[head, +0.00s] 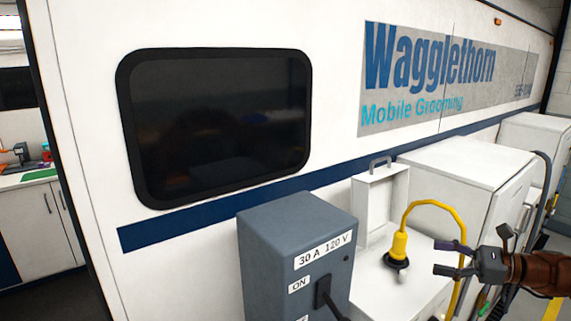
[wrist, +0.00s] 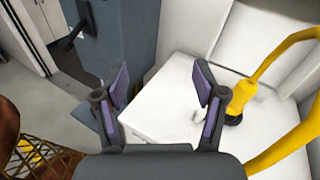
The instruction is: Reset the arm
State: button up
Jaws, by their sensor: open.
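My gripper (head: 452,259) is at the right of the head view, with its fingers pointing left. It is open and nothing is between its fingers. In the wrist view the two fingers (wrist: 160,92) stand apart above a white surface. The yellow plug (head: 398,247) with its yellow cable hangs or stands just left of my fingertips in the head view, apart from them. The plug's dark end also shows in the wrist view (wrist: 238,108), right of the right finger. My arm comes in from the right edge.
A grey power box (head: 262,250) marked 30 A 120 V, with a black lever (head: 325,290), stands left of my gripper. A white open-lidded inlet box (head: 376,215) and white cabinets (head: 465,170) line the van wall (head: 340,170). Grey floor (wrist: 42,95) shows at left in the wrist view.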

jog(key=s+a+f+n+g+h+b, duration=0.1)
jog(key=s+a+n+g, duration=0.15)
jog(key=a, duration=0.45)
jog(key=s+a+n+g+b, duration=0.1)
jog(key=a+n+g, duration=0.15)
jog(key=a, duration=0.45)
jog(key=s+a+f+n+g+h+b, duration=0.1)
jog(key=s+a+n+g, duration=0.1)
jog(key=a+n, duration=0.3)
jog(key=s+a+f+n+g+h+b, duration=0.25)
jog(key=s+a+f+n+h, duration=0.2)
jog(key=s+a, duration=0.5)
jog(key=s+d+f+n+h+b, duration=0.1)
jog(key=s+d+f+n+h, duration=0.2)
jog(key=s, duration=0.5)
jog(key=s+d+f+n+h+b, duration=0.2)
jog(key=s+d+f+n+h, duration=0.1)
jog(key=s+f+n+h, duration=0.2)
jog(key=s+f+g, duration=0.1)
jog(key=s+f, duration=0.1)
jog(key=s, duration=0.1)
jog(key=shift+f, duration=0.4)
jog(key=shift+s, duration=0.1)
